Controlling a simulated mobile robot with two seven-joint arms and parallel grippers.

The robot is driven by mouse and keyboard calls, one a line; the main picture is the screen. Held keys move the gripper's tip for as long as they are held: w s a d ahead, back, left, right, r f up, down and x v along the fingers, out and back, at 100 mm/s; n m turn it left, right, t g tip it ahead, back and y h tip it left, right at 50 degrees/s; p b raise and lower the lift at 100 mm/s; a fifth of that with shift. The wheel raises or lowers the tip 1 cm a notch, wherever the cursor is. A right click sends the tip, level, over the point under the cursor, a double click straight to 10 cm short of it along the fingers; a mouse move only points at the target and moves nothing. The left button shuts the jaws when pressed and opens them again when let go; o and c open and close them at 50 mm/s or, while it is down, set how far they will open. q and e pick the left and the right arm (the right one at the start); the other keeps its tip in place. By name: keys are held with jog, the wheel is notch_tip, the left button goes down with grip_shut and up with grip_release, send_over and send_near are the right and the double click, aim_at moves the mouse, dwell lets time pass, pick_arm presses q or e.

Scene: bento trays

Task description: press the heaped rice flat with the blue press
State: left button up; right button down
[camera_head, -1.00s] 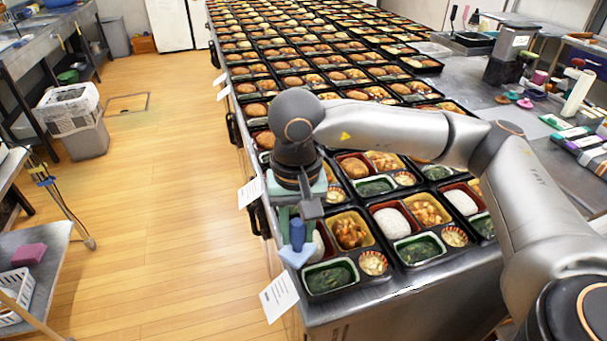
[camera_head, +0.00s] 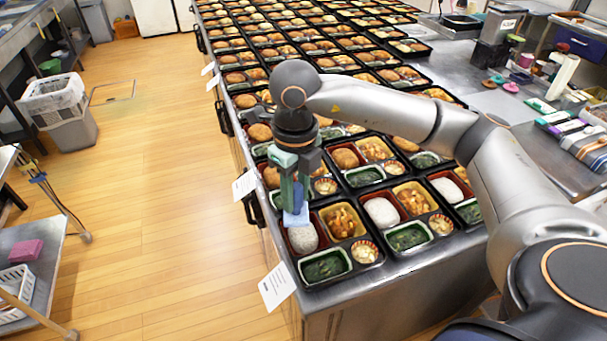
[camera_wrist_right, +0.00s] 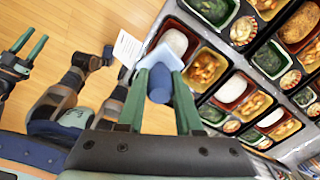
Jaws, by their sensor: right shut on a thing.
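My right gripper (camera_head: 291,190) is shut on the blue press, with its green fingers either side of the handle. The press (camera_head: 296,218) has a dark blue handle and a pale blue plate, facing down. In the head view it appears just behind the rice (camera_head: 303,239) of the nearest left tray (camera_head: 337,283). The right wrist view shows the press handle (camera_wrist_right: 160,84) between the fingers, with the plate partly covering white rice (camera_wrist_right: 174,40). Contact cannot be told. My left gripper (camera_wrist_right: 38,40) is open and empty in the right wrist view.
Trays with rice (camera_head: 381,212), greens, stew and small cups fill the steel table (camera_head: 420,282) closely. A white label (camera_head: 276,287) hangs at the table's left edge. The wooden floor (camera_head: 170,230) to the left is clear.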

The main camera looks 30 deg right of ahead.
aim_at(304, 208)
jog(key=m, duration=0.5)
jog(key=d+m+p, duration=0.1)
jog(key=m, duration=0.1)
jog(key=shift+w+d+r+m, duration=0.1)
jog(key=shift+w+r+m, duration=0.2)
jog(key=shift+r, duration=0.1)
jog(key=m, duration=0.3)
jog(key=d+m, duration=0.1)
jog(key=m, duration=0.2)
jog(key=shift+w+r+m+p, duration=0.15)
jog(key=shift+m+p, duration=0.15)
jog(key=shift+p, duration=0.1)
jog(key=shift+f+b, duration=2.05)
jog(key=shift+f, duration=0.75)
jog(key=shift+f+b, duration=1.9)
jog(key=shift+f, duration=0.4)
dwell(0.8)
